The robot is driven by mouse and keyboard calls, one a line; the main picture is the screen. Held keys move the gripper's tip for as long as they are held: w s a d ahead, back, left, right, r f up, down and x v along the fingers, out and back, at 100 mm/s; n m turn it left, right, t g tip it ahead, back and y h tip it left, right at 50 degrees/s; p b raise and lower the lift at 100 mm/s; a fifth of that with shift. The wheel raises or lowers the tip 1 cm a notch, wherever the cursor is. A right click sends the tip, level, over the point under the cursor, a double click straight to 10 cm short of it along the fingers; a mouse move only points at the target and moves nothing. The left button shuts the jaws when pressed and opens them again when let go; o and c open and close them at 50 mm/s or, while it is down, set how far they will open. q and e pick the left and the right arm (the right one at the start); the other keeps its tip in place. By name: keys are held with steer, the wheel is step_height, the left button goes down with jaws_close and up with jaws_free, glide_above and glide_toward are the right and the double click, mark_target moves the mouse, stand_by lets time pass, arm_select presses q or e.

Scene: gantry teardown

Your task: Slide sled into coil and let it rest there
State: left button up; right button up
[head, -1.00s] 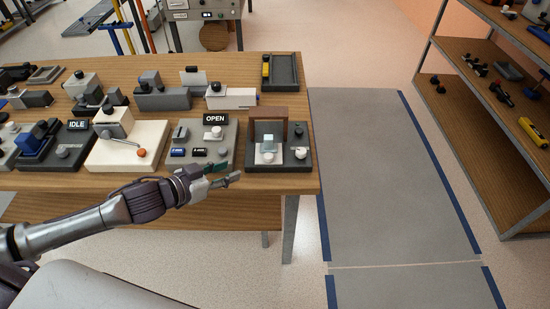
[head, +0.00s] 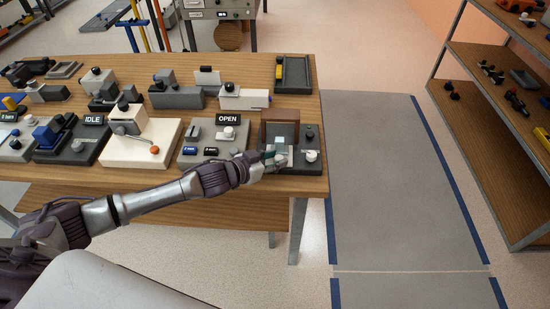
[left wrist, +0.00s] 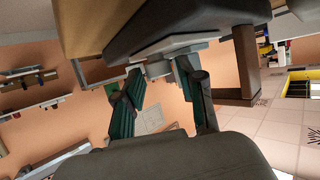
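The brown coil arch (head: 280,115) stands on a dark base (head: 298,168) at the table's front right corner. The sled, with a pale block (head: 281,141), lies in front of the arch opening and is partly hidden by my left gripper (head: 276,158). In the left wrist view my left gripper (left wrist: 162,92) has its two green-padded fingers apart, with a grey knob-like part (left wrist: 160,68) near the gap between them. I cannot tell whether the fingers touch it. The brown arch also shows there (left wrist: 245,62). My right gripper is not in view.
A white knob (head: 310,156) stands on the same base, right of my gripper. A grey tray (head: 293,76) lies behind. The floor right of the table is clear up to the shelf (head: 495,135).

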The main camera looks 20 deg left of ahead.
arm_select(q)
steer(key=shift+w+d, duration=0.1)
steer(key=shift+d, duration=0.05)
jaws_close()
